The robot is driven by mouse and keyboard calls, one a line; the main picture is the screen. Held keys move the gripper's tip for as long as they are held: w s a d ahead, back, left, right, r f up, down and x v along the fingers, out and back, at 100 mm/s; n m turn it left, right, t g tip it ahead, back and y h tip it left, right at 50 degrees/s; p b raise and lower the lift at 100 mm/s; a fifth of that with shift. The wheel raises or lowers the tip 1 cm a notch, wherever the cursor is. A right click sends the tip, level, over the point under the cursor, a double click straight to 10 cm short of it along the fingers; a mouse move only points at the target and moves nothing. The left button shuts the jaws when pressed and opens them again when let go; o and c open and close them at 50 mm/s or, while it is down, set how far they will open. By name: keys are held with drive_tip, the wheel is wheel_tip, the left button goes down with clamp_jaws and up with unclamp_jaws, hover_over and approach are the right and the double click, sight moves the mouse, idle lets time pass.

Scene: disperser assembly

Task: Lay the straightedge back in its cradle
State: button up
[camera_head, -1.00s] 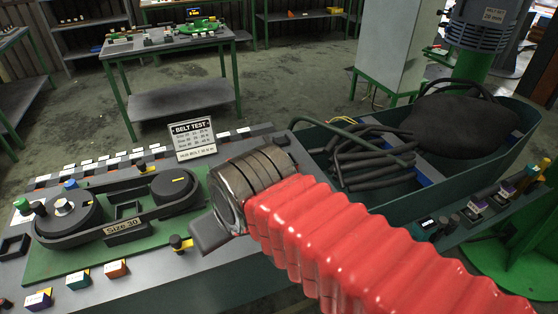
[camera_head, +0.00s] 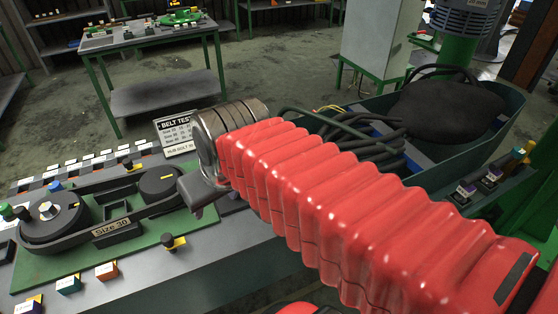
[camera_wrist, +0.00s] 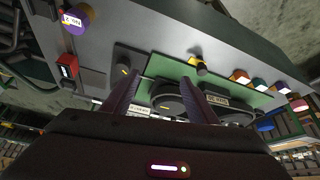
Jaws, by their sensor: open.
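I cannot make out the straightedge or its cradle for certain in either view. My gripper shows in the wrist view (camera_wrist: 162,80) with its two dark fingers spread apart and nothing between them. In the head view my red-sleeved arm reaches over the bench and hides part of it; the gripper end is only partly seen. Beyond the fingers lies a green plate (camera_head: 122,243) carrying two dark pulleys, the left (camera_head: 52,218) and the right (camera_head: 161,182), with a belt around them and a "Size 30" label (camera_head: 112,227).
A "Belt Test" sign (camera_head: 177,133) stands behind the plate. Small coloured blocks (camera_head: 68,284) line the bench front. A yellow-and-black knob (camera_head: 173,243) stands at the plate's edge. A green bin (camera_head: 480,150) with dark hoses is at the right. Another table (camera_head: 165,98) stands behind.

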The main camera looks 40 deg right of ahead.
drive_tip(key=w+d+m, duration=0.1)
drive_tip(key=w+d, duration=0.2)
drive_tip(key=d, duration=1)
drive_tip(key=w+d+m+g, duration=0.1)
drive_tip(key=w+d, duration=0.3)
drive_tip(key=d, duration=0.9)
drive_tip(key=shift+w+d+f+m+h, duration=0.2)
drive_tip(key=shift+d+f+m+h, duration=0.1)
drive_tip(key=shift+h, duration=0.1)
drive_tip(key=shift+a, duration=0.1)
drive_tip(key=x, duration=0.7)
drive_tip(key=shift+w+f, duration=0.1)
drive_tip(key=shift+f, duration=0.2)
drive_tip(key=shift+w+f, duration=0.2)
drive_tip(key=shift+f, duration=0.25)
drive_tip(key=shift+x, duration=2.6)
drive_tip(key=shift+w, duration=0.15)
